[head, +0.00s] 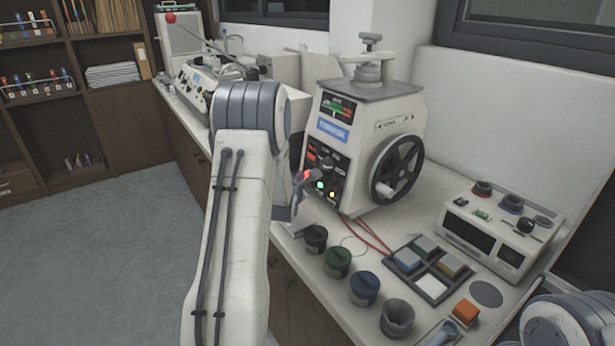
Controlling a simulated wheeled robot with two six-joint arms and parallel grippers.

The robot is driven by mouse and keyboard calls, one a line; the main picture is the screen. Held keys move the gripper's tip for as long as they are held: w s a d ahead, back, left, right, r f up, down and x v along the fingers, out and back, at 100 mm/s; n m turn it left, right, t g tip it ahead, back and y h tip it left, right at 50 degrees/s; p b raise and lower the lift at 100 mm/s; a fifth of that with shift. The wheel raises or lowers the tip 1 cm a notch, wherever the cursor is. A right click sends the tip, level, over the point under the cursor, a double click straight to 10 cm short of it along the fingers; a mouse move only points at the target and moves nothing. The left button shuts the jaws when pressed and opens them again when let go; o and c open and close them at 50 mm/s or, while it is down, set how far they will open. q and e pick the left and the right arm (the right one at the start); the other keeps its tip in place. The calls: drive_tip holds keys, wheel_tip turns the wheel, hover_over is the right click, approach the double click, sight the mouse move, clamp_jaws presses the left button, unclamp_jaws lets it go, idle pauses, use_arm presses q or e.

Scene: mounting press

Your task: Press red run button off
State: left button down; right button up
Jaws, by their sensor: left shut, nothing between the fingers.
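The mounting press (372,120) is a white box with a dark front panel and a black handwheel (398,168) on its right side. My left arm rises from the bottom, and my left gripper (306,178) is shut and empty at the panel's lower left. A bright red spot shows right at the fingertips. It may be the red run button, but the gripper partly covers it, and I cannot tell if they touch. A green light (320,185) and a yellow light (332,194) glow on the panel. My right gripper is out of view.
Several dark jars, including a green one (337,261) and a blue one (364,287), line the bench front. A tray of coloured blocks (402,277) and a white instrument (500,228) stand to the right. Red cables lie below the press.

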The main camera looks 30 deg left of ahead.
use_arm(q)
drive_tip(key=shift+w+d+f, duration=0.1)
drive_tip(key=shift+w+d, duration=0.05)
drive_tip(key=shift+w, duration=0.15)
drive_tip(key=shift+s, duration=0.15)
drive_tip(key=shift+s+a, duration=0.2)
drive_tip(key=shift+s, duration=0.05)
drive_tip(key=shift+s+a+r, duration=0.25)
drive_tip(key=shift+s+a, duration=0.05)
drive_tip(key=shift+s, duration=0.25)
drive_tip(key=s, duration=0.1)
drive_tip(key=s+a, duration=0.1)
drive_tip(key=s, duration=0.2)
drive_tip(key=shift+s+a+r, duration=0.2)
drive_tip(key=shift+a+r, duration=0.15)
drive_tip(key=shift+r, duration=0.05)
